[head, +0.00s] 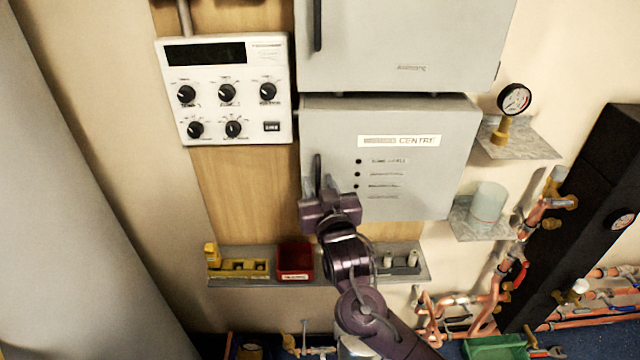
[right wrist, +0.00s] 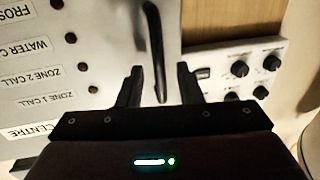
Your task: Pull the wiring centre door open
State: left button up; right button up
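The wiring centre door (head: 430,185) is a light grey panel marked CENTRE, with a column of small dark dots; it looks shut. It also fills the left of the right wrist view (right wrist: 105,25). Its dark upright bar handle (head: 317,165) is near the door's left edge, and the handle also shows in the right wrist view (right wrist: 155,45). My right gripper (head: 321,187) is at the handle's lower part. In the right wrist view its two fingers (right wrist: 159,75) are apart, one on each side of the handle, with gaps visible. My left gripper is out of view.
A white control panel with knobs (head: 226,100) is to the left. Another grey cabinet (head: 400,45) is directly above. A shelf below holds a red bin (head: 295,260) and a yellow holder (head: 238,265). Small shelves with a gauge (head: 514,99) and a pale cup (head: 488,203) are at right.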

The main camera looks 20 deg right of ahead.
jog(key=shift+c, duration=0.4)
grip_shut()
jog(key=shift+s, duration=0.1)
